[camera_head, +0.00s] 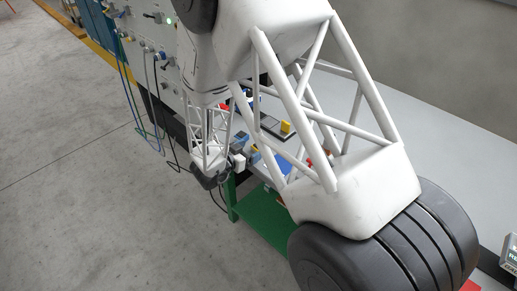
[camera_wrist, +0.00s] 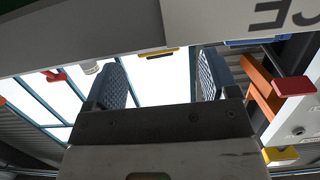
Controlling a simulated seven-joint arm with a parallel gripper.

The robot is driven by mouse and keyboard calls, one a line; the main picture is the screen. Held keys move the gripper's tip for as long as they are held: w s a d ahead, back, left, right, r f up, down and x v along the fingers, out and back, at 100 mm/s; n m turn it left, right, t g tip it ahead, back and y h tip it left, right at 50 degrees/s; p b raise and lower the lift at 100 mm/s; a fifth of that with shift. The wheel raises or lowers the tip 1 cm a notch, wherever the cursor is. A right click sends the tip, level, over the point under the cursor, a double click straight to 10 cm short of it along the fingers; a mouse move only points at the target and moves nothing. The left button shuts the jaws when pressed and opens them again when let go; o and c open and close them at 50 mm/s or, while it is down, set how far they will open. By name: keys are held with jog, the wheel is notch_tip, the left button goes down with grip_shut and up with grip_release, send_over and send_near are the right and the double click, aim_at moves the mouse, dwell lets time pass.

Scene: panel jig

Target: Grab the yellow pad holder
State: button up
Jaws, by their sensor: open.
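A small yellow block (camera_head: 286,128) stands on the bench behind my arm's white truss; it may be the yellow pad holder, but it is too small to be sure. The wrist view shows a flat yellow piece (camera_wrist: 159,53) at the panel's lower edge and another yellow piece (camera_wrist: 281,154) at the right; I cannot tell whether either is the holder. My gripper (camera_wrist: 160,82) is open, its two ribbed blue-grey fingers apart with nothing between them. In the head view my gripper (camera_head: 208,178) is a dark shape left of the bench, apart from the yellow block.
A grey bench (camera_head: 440,150) runs along the right, with a green frame (camera_head: 262,218) below. A panel with hanging cables (camera_head: 140,100) stands at the upper left. The wrist view shows a red handle (camera_wrist: 294,86) on an orange bracket (camera_wrist: 262,92).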

jog(key=shift+w+d, duration=0.1)
jog(key=shift+x, duration=2.45)
jog(key=shift+f, duration=0.1)
jog(key=c, duration=1.1)
notch_tip(320, 180, up, 28)
jog(key=shift+d, duration=0.1)
